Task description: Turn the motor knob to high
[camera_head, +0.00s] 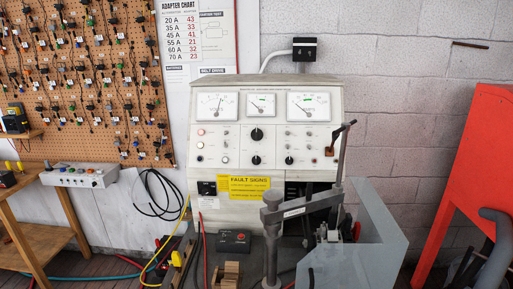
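A pale grey test bench panel (225,145) stands against the wall in the middle of the view, with three meters along its top. Two black knobs sit one above the other at its centre: an upper knob (256,134) and a lower knob (256,159). A smaller black knob (289,160) is to their right. The lettering is too small to read, so I cannot tell which one is the motor knob or where any of them points. I cannot make out my gripper in this view; nothing is seen touching the panel.
A grey clamp post and arm (271,240) and a grey metal guard (372,245) stand before the panel's lower right. A red frame (470,165) is at right. A wooden stand (35,245) is at left. Cables hang at lower left. The knobs' front is unobstructed.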

